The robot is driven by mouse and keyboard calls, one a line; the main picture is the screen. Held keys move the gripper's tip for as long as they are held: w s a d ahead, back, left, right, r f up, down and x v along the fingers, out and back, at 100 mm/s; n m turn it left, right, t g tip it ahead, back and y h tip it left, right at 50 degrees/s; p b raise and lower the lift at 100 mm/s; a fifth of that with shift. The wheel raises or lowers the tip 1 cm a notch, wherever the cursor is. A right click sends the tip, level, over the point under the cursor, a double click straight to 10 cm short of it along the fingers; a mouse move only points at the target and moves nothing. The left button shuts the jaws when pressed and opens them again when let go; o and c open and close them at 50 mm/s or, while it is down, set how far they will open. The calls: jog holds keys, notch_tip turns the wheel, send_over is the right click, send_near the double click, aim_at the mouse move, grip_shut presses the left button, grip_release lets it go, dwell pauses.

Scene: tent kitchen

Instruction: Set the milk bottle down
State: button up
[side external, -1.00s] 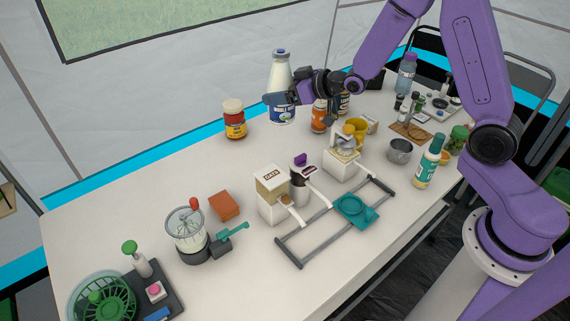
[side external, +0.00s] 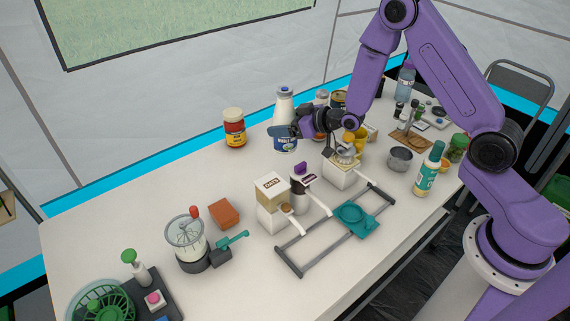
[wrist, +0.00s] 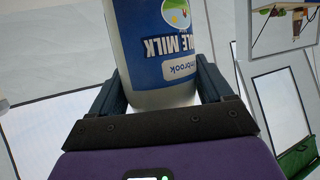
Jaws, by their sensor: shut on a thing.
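The milk bottle (side external: 284,106) is white with a blue label and a blue cap, and it stands upright near the back edge of the table in the side view. My gripper (side external: 288,131) is shut on it, low on its body. In the wrist view the bottle (wrist: 155,50) sits between the two dark fingers of my gripper (wrist: 160,88), with its label lettering upside down. Its base is low over the white table (side external: 150,195); I cannot tell whether it touches.
A red and yellow jar (side external: 234,130) stands left of the bottle. Cans and jars (side external: 338,100) stand right of it, partly behind my arm. In front are a carton dispenser (side external: 271,197) and a grey rail frame (side external: 320,247). The table's left back part is clear.

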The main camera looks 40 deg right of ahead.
aim_at(294, 148)
jog(key=shift+w+f, duration=0.1)
jog(key=shift+f, duration=4.5)
jog(key=shift+f, duration=0.1)
jog(key=o, duration=1.8)
jog(key=shift+f, duration=0.2)
jog(key=shift+r, duration=0.1)
jog(key=shift+s+r, duration=0.1)
jog(key=shift+s, duration=0.1)
jog(key=v, duration=0.3)
jog(key=shift+r, duration=0.25)
notch_tip(294, 148, up, 5)
jog(key=shift+w+f, duration=0.1)
jog(key=shift+w, duration=0.05)
jog(key=shift+r, duration=0.85)
